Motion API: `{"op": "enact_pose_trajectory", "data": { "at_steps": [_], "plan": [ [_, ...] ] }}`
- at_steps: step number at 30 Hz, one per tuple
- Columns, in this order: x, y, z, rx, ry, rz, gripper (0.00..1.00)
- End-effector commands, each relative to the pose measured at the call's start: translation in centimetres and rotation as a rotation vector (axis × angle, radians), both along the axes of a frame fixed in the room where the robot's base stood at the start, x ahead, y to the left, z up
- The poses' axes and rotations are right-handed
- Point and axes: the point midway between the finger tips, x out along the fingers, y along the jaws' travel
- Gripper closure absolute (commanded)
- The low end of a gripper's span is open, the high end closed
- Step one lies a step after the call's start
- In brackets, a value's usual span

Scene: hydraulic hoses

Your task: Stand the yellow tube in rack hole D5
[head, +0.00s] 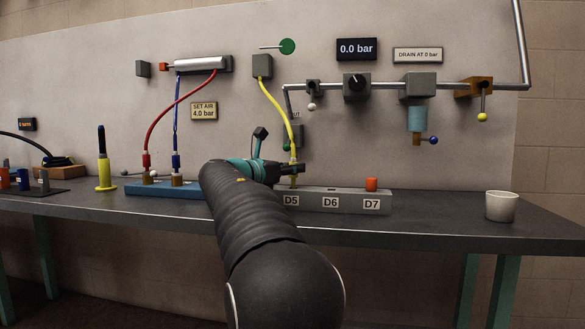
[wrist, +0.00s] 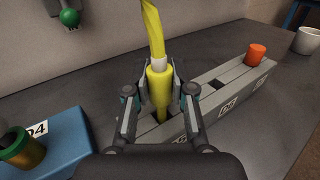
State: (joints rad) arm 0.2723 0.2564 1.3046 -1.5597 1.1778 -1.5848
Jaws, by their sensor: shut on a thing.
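The yellow tube (head: 279,103) hangs in a curve from a grey wall box, its lower end over the left end of the grey rack (head: 350,204). My gripper (head: 293,170) is shut on the yellow end fitting, also plain in the wrist view (wrist: 157,84). The fitting looks roughly upright. Its lower tip is at hole D5, whose label (head: 291,201) is on the rack's front. The fingers partly hide the tip and hole, so I cannot tell how deep it sits. The wrist view shows the rack (wrist: 232,85) with an empty square middle hole.
An orange-red plug (head: 371,184) stands at D7. A blue rack (head: 165,189) with red and blue hoses is left of my gripper. A yellow-based post (head: 103,170) stands further left, and a white cup (head: 501,206) at right. Pipes and valves line the wall above.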

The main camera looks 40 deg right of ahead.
Motion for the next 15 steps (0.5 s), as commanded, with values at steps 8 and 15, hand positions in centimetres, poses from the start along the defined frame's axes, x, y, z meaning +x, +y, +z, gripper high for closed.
{"op": "enact_pose_trajectory", "data": {
  "at_steps": [8, 15],
  "plan": [
    [-0.01, 0.00, -0.63, 0.000, 0.000, 0.000, 1.00],
    [-0.01, 0.01, -1.13, -0.001, -0.001, 0.000, 1.00]
  ]
}}
